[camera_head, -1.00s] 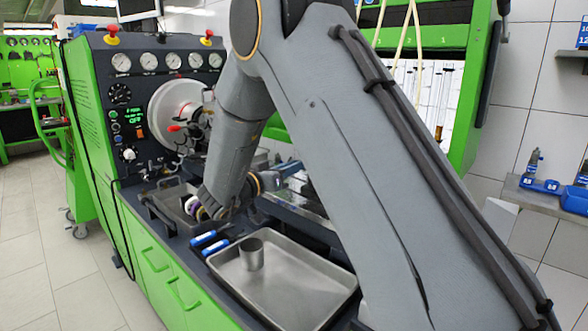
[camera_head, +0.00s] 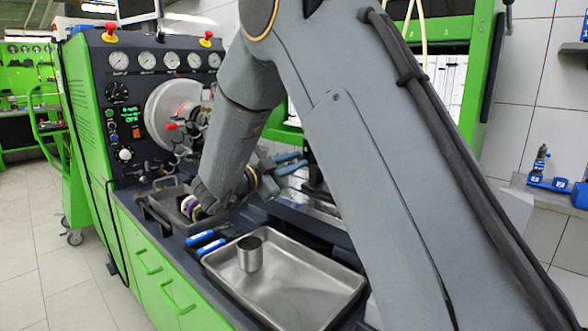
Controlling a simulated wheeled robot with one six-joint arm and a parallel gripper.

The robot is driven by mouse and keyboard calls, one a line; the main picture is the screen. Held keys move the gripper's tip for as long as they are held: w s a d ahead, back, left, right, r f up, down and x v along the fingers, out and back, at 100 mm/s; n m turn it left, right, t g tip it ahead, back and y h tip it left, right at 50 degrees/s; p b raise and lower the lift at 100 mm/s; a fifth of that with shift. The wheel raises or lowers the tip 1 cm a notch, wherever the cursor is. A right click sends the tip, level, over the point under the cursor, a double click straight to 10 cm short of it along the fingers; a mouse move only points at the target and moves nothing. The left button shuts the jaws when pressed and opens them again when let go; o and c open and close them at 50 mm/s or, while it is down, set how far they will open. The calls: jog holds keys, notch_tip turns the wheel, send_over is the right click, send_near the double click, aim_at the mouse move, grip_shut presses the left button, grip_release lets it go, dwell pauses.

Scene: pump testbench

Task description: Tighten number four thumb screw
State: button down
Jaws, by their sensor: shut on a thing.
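My gripper (camera_head: 289,163) shows in part beside the wrist, with its bluish fingers pointing right over the dark bench, behind my forearm. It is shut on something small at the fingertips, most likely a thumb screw. The held thing is too small and too hidden to make out. No thumb screw or number can be read in this view. The test bench (camera_head: 118,100) stands at left with a row of gauges and a pale round disc (camera_head: 172,112).
A metal tray (camera_head: 310,290) lies on the bench front with a steel cup (camera_head: 250,254) in it. Two blue-handled tools (camera_head: 205,242) lie left of the tray. A dark open bin (camera_head: 160,212) sits left of my wrist. A shelf (camera_head: 540,190) is at far right.

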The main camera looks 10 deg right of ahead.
jog(key=m+b, duration=0.2)
jog(key=m, duration=0.1)
jog(key=shift+f+m+b, duration=0.1)
jog(key=shift+m+b, duration=1.6)
jog(key=shift+m, duration=0.2)
jog(key=c, duration=1.7)
grip_release()
jog(key=shift+o, duration=0.2)
jog(key=v, duration=0.8)
jog(key=shift+b, duration=0.45)
